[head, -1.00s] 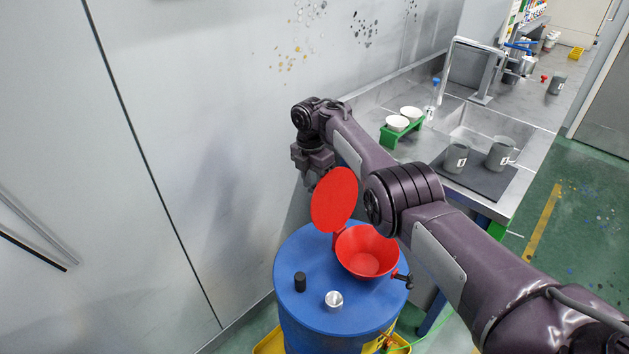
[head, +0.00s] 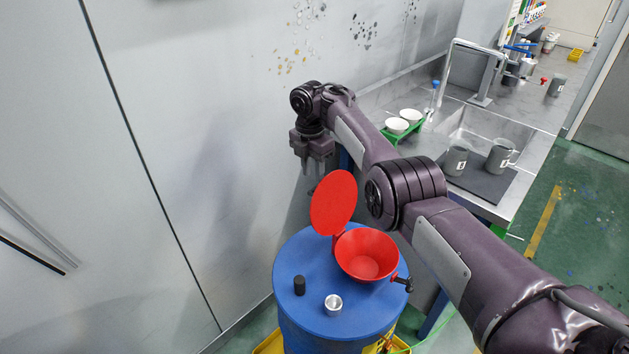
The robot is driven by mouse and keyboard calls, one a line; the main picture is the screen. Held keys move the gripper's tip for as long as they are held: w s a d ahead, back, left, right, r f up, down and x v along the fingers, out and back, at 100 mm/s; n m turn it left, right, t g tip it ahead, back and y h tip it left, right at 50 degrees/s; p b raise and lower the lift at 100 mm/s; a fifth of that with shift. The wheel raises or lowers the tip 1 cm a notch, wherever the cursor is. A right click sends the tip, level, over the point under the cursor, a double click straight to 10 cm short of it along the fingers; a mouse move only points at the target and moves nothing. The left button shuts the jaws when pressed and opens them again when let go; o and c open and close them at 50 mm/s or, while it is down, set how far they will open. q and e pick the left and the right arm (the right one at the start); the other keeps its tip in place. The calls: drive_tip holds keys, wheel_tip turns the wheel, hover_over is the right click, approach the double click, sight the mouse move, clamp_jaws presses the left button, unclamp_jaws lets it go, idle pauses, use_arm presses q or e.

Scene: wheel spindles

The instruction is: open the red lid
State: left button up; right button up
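The red lid (head: 333,203) stands raised, roughly upright, at the back left edge of the red funnel (head: 367,256). The funnel sits open on top of a blue drum (head: 316,261), and its inside shows. My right gripper (head: 313,170) hangs above and behind the lid, close to the wall, pointing down. Its two fingers look apart with nothing between them. It appears clear of the lid. My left gripper is not in view.
A black cap (head: 299,285) and a silver cap (head: 333,305) are on the drum top. A grey wall (head: 220,130) is close behind my gripper. A steel counter with a sink (head: 485,128), grey mugs (head: 456,159) and a green rack (head: 402,133) stands at the right.

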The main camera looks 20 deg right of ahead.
wheel_tip(320, 180, up, 4)
drive_tip(key=shift+a+f, duration=0.1)
idle(0.4)
